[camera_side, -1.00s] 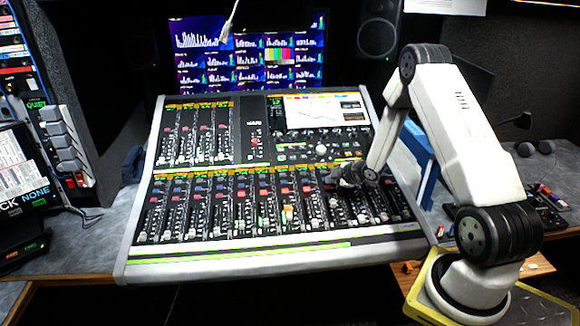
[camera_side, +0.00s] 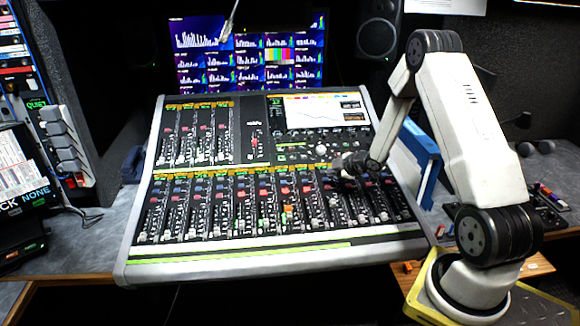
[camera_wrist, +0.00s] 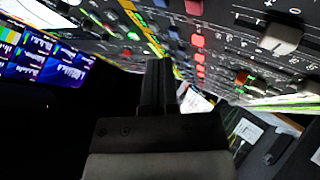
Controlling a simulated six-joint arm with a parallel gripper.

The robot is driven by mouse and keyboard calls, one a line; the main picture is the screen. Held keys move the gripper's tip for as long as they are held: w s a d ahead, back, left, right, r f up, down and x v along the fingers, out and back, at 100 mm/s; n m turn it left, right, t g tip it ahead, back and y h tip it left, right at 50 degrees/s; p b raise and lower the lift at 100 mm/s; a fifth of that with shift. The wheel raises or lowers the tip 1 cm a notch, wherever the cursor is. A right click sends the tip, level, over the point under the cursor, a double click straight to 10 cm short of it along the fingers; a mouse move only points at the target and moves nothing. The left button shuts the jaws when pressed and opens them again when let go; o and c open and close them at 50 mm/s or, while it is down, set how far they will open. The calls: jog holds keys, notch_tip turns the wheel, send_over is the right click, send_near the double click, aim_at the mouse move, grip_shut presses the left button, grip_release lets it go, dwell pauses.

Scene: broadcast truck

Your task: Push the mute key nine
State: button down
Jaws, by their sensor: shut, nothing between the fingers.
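The mixing console (camera_side: 240,255) has a lower row of channel strips with small red, blue and grey keys (camera_side: 308,190) near their tops. In the wrist view, a line of red keys (camera_wrist: 198,40) runs beyond the fingers. Which key is mute key nine cannot be read in either view. My gripper (camera_side: 338,171) is over the right half of the lower strips, near their upper end, and hides part of the strips there. In the wrist view my gripper (camera_wrist: 159,65) is shut, its dark fingers together and empty. Whether the tips touch the panel cannot be told.
Fader caps (camera_wrist: 281,38) stand up from the panel. The console's screen (camera_side: 326,111) lies behind my gripper. A monitor wall (camera_side: 245,55) stands at the back, and a blue binder (camera_side: 420,150) stands right of the console, close behind my arm.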

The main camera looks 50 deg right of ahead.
notch_tip(320, 180, up, 3)
jog(key=shift+s+a+f, duration=0.1)
jog(key=shift+s, duration=0.05)
jog(key=shift+a, duration=0.15)
dwell(0.4)
jog(key=s+a+r+m+g, duration=0.1)
jog(key=a+r+m+g, duration=0.15)
jog(key=a, duration=0.45)
jog(key=s+a+r+m+g, duration=0.1)
jog(key=s+a+r+m, duration=0.15)
jog(key=a, duration=0.55)
jog(key=s+a+r+m+g+y, duration=0.1)
jog(key=s+a+r+m+g, duration=0.2)
jog(key=s+a, duration=0.8)
jog(key=a+g, duration=0.1)
jog(key=a, duration=0.1)
jog(key=shift+s+a+m, duration=0.2)
jog(key=shift+a+m, duration=0.15)
jog(key=shift+m, duration=0.05)
